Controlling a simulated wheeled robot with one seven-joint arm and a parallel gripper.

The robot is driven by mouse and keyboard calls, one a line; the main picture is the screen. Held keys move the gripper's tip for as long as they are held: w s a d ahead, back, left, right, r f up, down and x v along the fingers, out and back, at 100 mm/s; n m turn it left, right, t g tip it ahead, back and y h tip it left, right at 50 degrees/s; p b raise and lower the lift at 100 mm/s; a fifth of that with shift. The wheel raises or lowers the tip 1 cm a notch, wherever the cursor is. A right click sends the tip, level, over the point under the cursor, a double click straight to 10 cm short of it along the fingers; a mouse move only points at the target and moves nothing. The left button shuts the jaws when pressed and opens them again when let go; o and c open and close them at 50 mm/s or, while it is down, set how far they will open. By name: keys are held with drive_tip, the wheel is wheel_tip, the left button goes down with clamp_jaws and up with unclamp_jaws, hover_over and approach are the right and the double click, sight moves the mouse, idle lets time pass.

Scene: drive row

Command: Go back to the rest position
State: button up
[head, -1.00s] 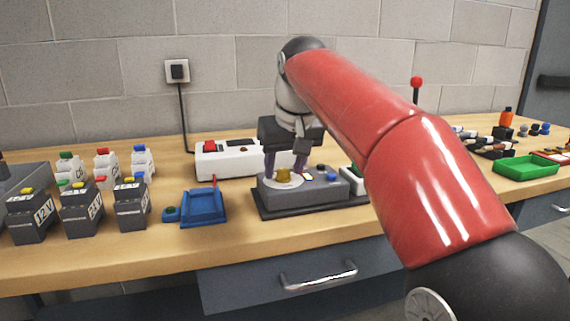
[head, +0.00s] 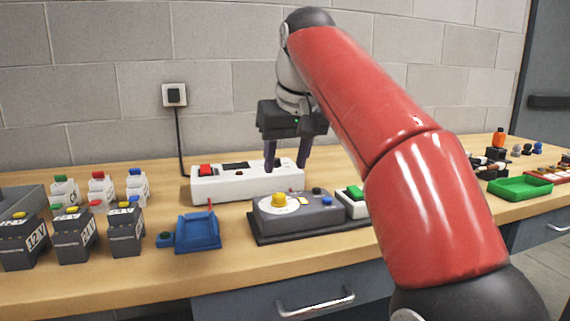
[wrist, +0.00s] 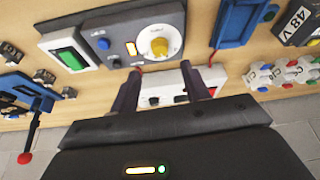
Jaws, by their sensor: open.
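My gripper (head: 286,163) is open and empty, fingers pointing down, above and behind the grey dial box in the head view. The grey dial box (head: 325,218) has a yellow knob (head: 278,200) on a white dial and stands on a dark base. The knob is clear of my fingers. In the wrist view my gripper (wrist: 163,77) has its two fingers apart, with the dial box (wrist: 117,32) and its yellow knob (wrist: 159,46) beyond their tips. The white power strip (head: 225,185) lies behind, partly hidden by my fingers.
A blue tray (head: 197,233) lies left of the dial box. A box with a green switch (head: 355,192) stands to its right. A green tray (head: 520,189) lies far right. The wall closes the back.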

drive_tip(key=s+d+f+m, duration=0.1)
drive_tip(key=s+d+f, duration=0.3)
drive_tip(key=s+f, duration=0.3)
drive_tip(key=s+d+f+m+t+h, duration=0.1)
drive_tip(key=s+d+f, duration=0.4)
drive_tip(key=s+f, duration=0.3)
drive_tip(key=s+d+f+m, duration=0.2)
drive_tip(key=s+d+f, duration=0.3)
drive_tip(key=f, duration=0.8)
drive_tip(key=s, duration=0.3)
drive_tip(key=shift+h, duration=0.3)
